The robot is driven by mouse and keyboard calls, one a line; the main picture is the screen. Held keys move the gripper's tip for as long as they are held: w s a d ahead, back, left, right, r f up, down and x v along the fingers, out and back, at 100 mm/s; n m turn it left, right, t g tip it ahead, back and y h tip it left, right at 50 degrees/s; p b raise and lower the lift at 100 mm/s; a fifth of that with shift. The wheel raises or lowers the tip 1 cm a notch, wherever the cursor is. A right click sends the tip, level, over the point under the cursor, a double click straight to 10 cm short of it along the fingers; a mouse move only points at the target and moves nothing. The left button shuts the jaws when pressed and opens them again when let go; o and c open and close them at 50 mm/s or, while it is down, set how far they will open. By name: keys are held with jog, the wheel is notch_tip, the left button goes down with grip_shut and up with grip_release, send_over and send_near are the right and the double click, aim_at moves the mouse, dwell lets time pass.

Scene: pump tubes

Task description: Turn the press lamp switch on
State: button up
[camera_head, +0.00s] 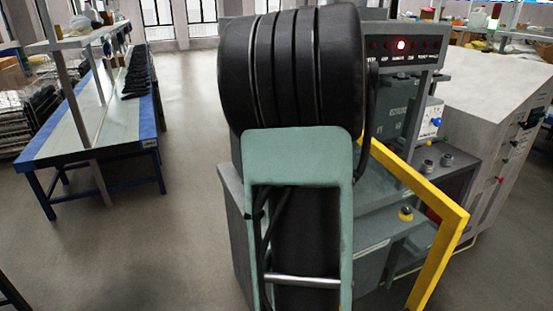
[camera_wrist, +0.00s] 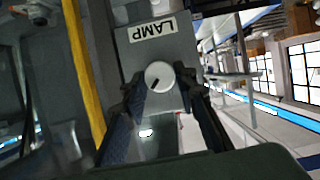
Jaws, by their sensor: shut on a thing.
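The press lamp switch (camera_wrist: 159,75) is a round white knob with a short dark pointer line, below a white LAMP label (camera_wrist: 152,30) in the wrist view. My gripper (camera_wrist: 160,86) has one finger on each side of the knob and is shut on it. The pointer line slants toward the lower left in this view. My gripper and the switch are hidden there behind my arm.
A yellow bar frame (camera_head: 440,230) juts out at the press's front right, and a yellow bar (camera_wrist: 84,75) runs left of the knob in the wrist view. A grey cabinet (camera_head: 497,110) stands at right. A blue-edged workbench (camera_head: 60,140) is at left, with open floor between.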

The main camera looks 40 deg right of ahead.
jog(key=shift+r, duration=0.15)
dwell(0.4)
jog(key=o, duration=1.1)
jog(key=shift+o, duration=0.2)
notch_tip(320, 180, up, 10)
